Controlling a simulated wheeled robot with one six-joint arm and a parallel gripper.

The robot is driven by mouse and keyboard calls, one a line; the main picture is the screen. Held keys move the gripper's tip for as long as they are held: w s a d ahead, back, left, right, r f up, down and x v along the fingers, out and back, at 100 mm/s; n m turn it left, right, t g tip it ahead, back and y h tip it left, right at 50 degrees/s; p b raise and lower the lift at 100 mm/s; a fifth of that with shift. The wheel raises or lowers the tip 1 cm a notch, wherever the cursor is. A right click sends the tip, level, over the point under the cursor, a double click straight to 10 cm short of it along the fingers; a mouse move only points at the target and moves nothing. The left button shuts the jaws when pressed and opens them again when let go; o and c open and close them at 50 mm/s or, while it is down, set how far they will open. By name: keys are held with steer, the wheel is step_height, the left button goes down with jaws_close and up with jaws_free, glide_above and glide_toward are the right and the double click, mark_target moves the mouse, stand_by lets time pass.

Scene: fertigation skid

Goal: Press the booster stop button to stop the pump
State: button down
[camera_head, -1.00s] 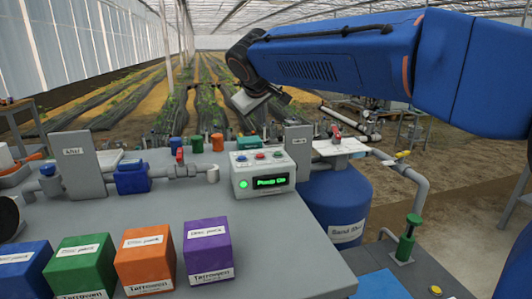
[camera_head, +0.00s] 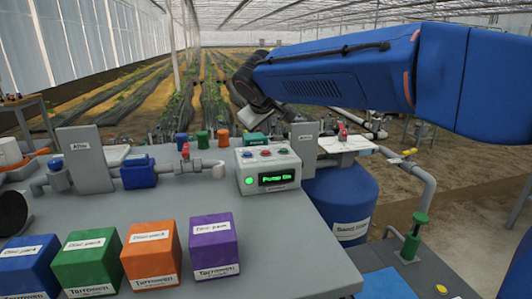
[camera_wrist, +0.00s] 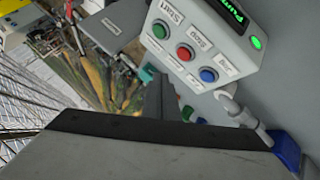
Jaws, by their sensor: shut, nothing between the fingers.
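The grey control box (camera_head: 268,184) stands at the back right of the bench. Its display reads "Pump On" in green beside a lit green lamp. On its sloped top are a blue button (camera_head: 247,154), a red button (camera_head: 265,153) and a green button (camera_head: 283,151). In the wrist view the red stop button (camera_wrist: 185,52) sits between the green start button (camera_wrist: 160,29) and the blue button (camera_wrist: 208,75). My gripper (camera_head: 252,118) is shut and empty, behind and above the box, apart from the buttons. In the wrist view its grey body (camera_wrist: 150,145) fills the bottom.
Upright grey plates (camera_head: 84,158) and (camera_head: 303,142) stand left and right of the box. Pipework with a blue fitting (camera_head: 138,173) runs left of it. Blue, green, orange and purple packs (camera_head: 214,245) line the front. A blue tank (camera_head: 340,200) stands at the right.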

mark_target(266, 153)
steer(key=shift+f, duration=1.85)
steer(key=shift+f, duration=0.1)
stand_by(0.6)
steer(key=shift+f, duration=0.35)
steer(key=shift+f, duration=0.35)
stand_by(0.9)
steer(key=shift+r, duration=0.8)
steer(key=shift+r, duration=2.5)
